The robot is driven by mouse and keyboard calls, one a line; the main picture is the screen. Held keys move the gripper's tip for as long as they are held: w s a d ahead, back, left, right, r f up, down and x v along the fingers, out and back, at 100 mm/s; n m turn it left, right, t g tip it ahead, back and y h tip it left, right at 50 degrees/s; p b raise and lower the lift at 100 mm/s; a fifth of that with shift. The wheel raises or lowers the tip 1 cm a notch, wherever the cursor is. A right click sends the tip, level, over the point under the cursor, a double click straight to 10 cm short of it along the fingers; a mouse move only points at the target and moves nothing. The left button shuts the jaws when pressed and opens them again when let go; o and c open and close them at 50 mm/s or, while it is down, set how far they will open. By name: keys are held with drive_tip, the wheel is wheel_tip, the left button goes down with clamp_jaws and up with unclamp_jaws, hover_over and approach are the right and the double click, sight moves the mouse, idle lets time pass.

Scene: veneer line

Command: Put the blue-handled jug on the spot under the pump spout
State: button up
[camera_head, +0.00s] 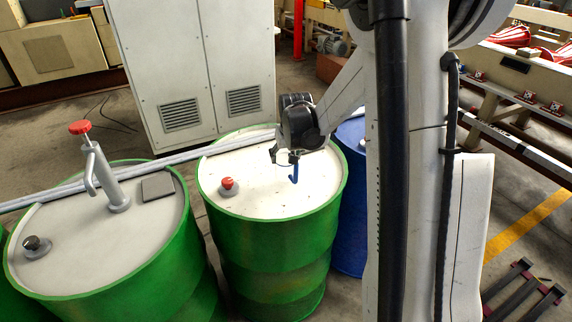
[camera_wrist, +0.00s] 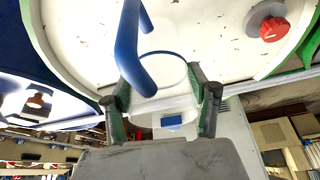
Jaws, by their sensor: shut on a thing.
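The jug has a blue handle (camera_head: 294,173) and a pale, see-through body that is hard to make out against the white drum lid. In the wrist view the blue handle (camera_wrist: 130,45) and blue-rimmed jug body (camera_wrist: 168,75) show clearly. My gripper (camera_head: 284,157) is over the middle green drum, with its fingers on either side of the jug body in the wrist view (camera_wrist: 164,108); it is shut on the jug. I cannot tell whether the jug touches the lid. The grey pump (camera_head: 110,180) with a red knob stands on the left green drum, its spout pointing down at left.
The middle green drum (camera_head: 265,235) has a red cap (camera_head: 228,186) on its lid. The left green drum (camera_head: 130,265) carries a dark square plate (camera_head: 157,187) and a black cap (camera_head: 36,246). A blue drum (camera_head: 350,240) stands at right, a grey cabinet (camera_head: 195,60) behind.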

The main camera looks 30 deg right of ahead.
sight(286, 165)
drive_tip(key=shift+f, duration=1.85)
drive_tip(key=shift+f, duration=0.2)
drive_tip(key=o, duration=1.2)
drive_tip(key=shift+r, duration=0.1)
